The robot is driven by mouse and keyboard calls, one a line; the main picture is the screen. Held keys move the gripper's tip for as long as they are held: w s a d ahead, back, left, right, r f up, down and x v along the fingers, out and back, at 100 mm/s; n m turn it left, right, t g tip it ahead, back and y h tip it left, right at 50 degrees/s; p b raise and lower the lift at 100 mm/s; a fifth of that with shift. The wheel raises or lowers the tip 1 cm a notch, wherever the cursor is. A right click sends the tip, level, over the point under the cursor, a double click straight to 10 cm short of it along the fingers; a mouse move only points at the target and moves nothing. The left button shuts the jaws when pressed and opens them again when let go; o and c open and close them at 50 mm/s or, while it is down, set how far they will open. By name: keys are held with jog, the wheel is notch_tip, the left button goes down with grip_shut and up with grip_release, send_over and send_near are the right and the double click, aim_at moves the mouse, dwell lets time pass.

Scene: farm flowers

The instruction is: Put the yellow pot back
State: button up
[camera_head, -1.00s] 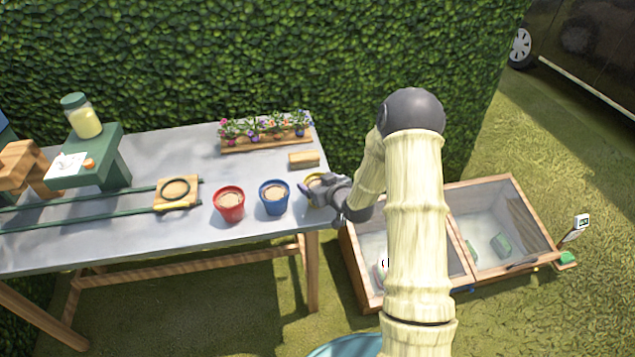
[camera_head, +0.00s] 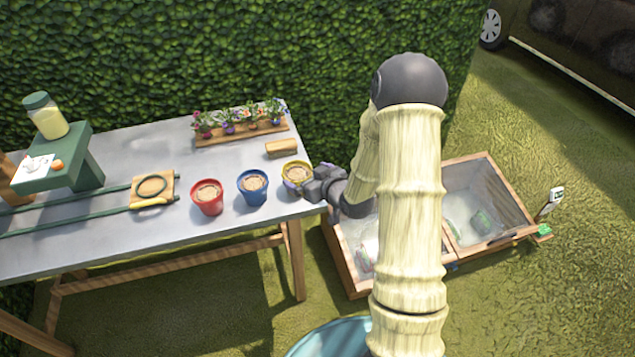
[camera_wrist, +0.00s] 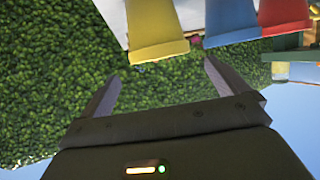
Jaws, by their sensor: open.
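The yellow pot (camera_head: 296,170), filled with brown soil, stands upright near the right end of the grey table. My gripper (camera_head: 312,186) is just to its right, and its fingertips overlap the pot's right side in the head view. In the wrist view, which is upside down, the yellow pot (camera_wrist: 156,28) is beyond the open fingers of my gripper (camera_wrist: 162,70), with a gap between tips and pot. Nothing is between the fingers. A blue pot (camera_head: 253,192) and a red pot (camera_head: 208,203) stand in a row to its left.
A wooden flower tray (camera_head: 225,140) and a small wooden block (camera_head: 282,148) lie behind the pots on the table (camera_head: 150,225). A wooden board with a black ring (camera_head: 153,187) is left of the red pot. A wooden cold frame (camera_head: 487,170) stands on the grass at right.

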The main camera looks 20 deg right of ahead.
jog(key=v, duration=0.5)
dwell(0.5)
jog(key=s+a+r+m+g+h, duration=0.1)
jog(key=s+r+g+h, duration=0.1)
jog(key=s+g, duration=0.3)
jog(key=s+a+r+m+g+h, duration=0.2)
jog(key=s+g, duration=0.3)
jog(key=s, duration=0.9)
jog(key=shift+s+a+r+m, duration=0.2)
jog(key=shift+s+r+m, duration=0.1)
jog(key=shift+r, duration=0.25)
jog(key=shift+r, duration=0.1)
